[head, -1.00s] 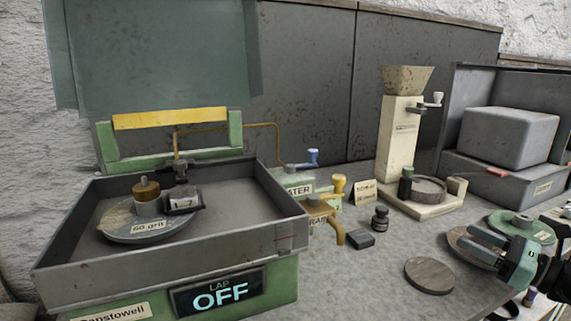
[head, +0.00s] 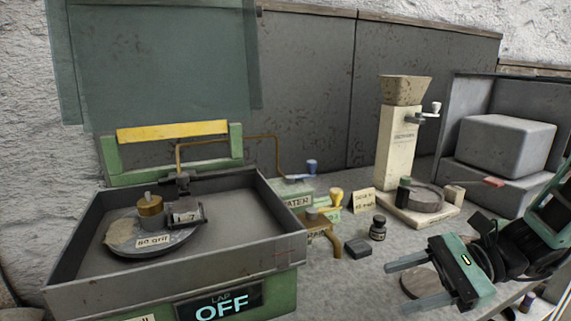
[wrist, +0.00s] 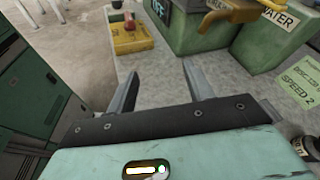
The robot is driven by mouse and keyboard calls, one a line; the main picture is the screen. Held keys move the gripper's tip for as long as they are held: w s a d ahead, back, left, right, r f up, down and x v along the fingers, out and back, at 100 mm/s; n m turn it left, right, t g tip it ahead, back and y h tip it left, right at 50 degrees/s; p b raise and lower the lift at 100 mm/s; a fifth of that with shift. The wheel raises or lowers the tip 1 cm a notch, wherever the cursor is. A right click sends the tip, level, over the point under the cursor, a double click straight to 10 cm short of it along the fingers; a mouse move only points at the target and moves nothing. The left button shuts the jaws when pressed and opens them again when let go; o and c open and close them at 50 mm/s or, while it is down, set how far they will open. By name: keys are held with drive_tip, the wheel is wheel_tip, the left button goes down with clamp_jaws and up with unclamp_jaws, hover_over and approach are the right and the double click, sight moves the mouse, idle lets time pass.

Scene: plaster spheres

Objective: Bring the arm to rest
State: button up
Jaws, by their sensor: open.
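My gripper (head: 402,284) is at the lower right in the head view, above the bench, its two fingers pointing left toward the lap machine. It is open, with nothing between the fingers. It also shows in the wrist view (wrist: 160,82), the fingers spread apart over the bench edge. My green and black arm comes in from the right edge of the head view. A round brown disc (head: 412,279) lies on the bench, partly hidden behind the gripper.
The lap machine (head: 75,266) at left has a grey tray, a disc and an "OFF" display. Brass and blue taps (head: 335,198), a small dark block (head: 358,247) and a dark jar (head: 378,228) stand mid-bench. A hopper stand (head: 399,150) and grey box (head: 505,146) stand behind.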

drive_tip(key=s+a+r+n+h+p, duration=0.2)
drive_tip(key=s+n+h, duration=0.5)
drive_tip(key=n, duration=0.4)
drive_tip(key=s+a+r+n+h+p, duration=0.3)
drive_tip(key=s+n+h, duration=0.4)
drive_tip(key=n, duration=0.4)
drive_tip(key=shift+s+a+r+p, duration=0.25)
drive_tip(key=shift+s+r+p, duration=0.25)
drive_tip(key=shift+r, duration=0.3)
